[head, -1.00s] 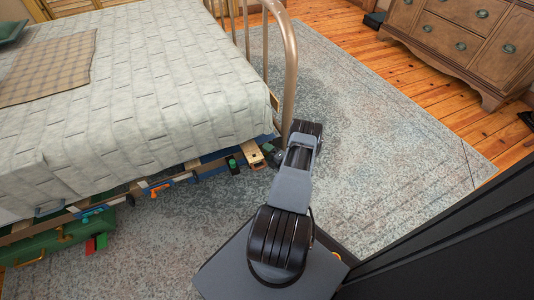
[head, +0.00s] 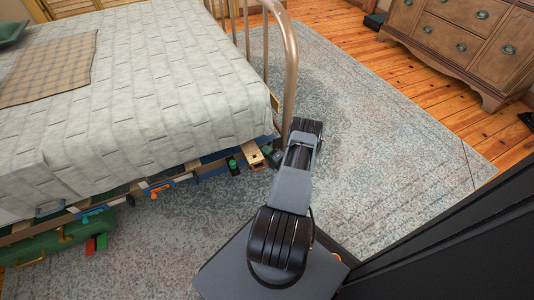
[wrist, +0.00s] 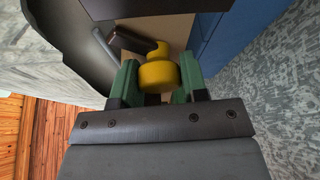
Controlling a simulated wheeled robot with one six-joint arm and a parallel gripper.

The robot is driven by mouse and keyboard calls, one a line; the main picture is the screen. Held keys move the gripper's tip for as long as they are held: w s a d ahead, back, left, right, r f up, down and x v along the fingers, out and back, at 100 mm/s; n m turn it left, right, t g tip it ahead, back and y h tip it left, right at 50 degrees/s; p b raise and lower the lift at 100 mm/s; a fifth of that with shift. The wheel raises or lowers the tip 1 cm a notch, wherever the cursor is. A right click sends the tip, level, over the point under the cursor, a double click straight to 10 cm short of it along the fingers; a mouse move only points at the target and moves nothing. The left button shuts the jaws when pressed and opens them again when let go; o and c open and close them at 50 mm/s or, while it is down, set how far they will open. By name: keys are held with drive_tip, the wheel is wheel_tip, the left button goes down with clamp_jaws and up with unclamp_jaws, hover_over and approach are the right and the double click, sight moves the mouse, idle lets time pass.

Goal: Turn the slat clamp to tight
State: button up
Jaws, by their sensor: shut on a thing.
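In the wrist view, a yellow rounded knob (wrist: 158,74), which looks like part of the slat clamp, sits between the green fingertips of my gripper (wrist: 158,84). The gripper is shut on it. A dark bar (wrist: 131,40) runs from the knob up to the left, with a pale wooden board (wrist: 165,27) behind. In the head view, my gripper (head: 270,154) is at the bed's lower corner, by the end of the slats, and is mostly hidden by my arm. The knob cannot be made out there, and its tightness cannot be told.
The bed (head: 150,105) overhangs the slat edge, with its metal post (head: 289,70) close to my arm. Orange-handled clamps (head: 160,186) and a green one (head: 233,166) line the edge. A green case (head: 60,240) lies below. The rug (head: 400,140) is clear; a dresser (head: 460,40) stands beyond.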

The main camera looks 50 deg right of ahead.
drive_tip(key=shift+d+n+g+h, duration=0.1)
drive_tip(key=shift+n+g+h, duration=0.35)
drive_tip(key=shift+n, duration=0.75)
drive_tip(key=o, duration=0.7)
drive_tip(key=shift+s+d, duration=0.1)
drive_tip(key=shift+o, duration=0.9)
drive_tip(key=shift+y, duration=0.35)
drive_tip(key=s+r+p, duration=0.2)
drive_tip(key=s+p, duration=0.2)
drive_tip(key=s, duration=0.9)
drive_tip(key=shift+s+a, duration=0.25)
drive_tip(key=shift+a, duration=0.05)
